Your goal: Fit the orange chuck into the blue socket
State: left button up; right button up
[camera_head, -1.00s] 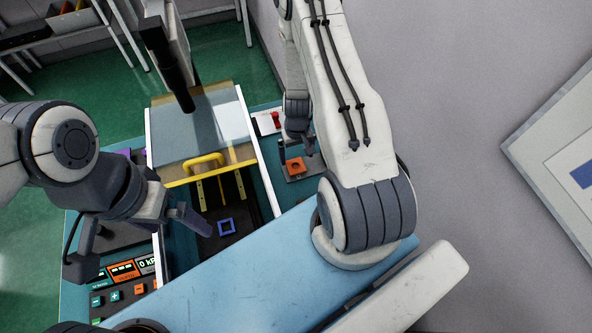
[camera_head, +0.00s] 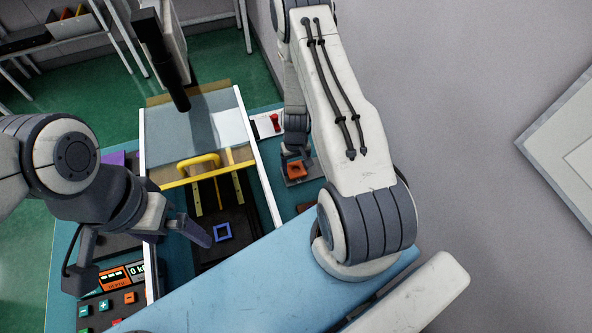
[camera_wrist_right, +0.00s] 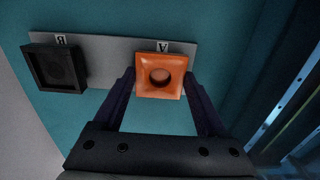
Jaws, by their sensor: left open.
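The orange chuck (camera_head: 297,170), a square block with a round hole, sits on a grey plate at the mark "A"; it also shows in the right wrist view (camera_wrist_right: 160,76). My right gripper (camera_wrist_right: 159,74) is over it, with one finger on each side. The fingers stand apart, and I see no clear grip on the chuck. The blue socket (camera_head: 222,232), a square blue frame, lies on a dark bed in the middle of the head view. My left gripper (camera_head: 140,243) is open and empty, left of the socket.
A hood with a yellow handle (camera_head: 198,161) stands behind the socket. A black square block (camera_wrist_right: 57,67) sits at the mark "B" on the grey plate (camera_wrist_right: 110,50). A button panel (camera_head: 115,300) is at lower left. A red piece (camera_head: 275,122) stands behind the chuck.

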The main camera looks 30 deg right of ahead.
jog(key=c, duration=0.6)
jog(key=shift+r, duration=0.15)
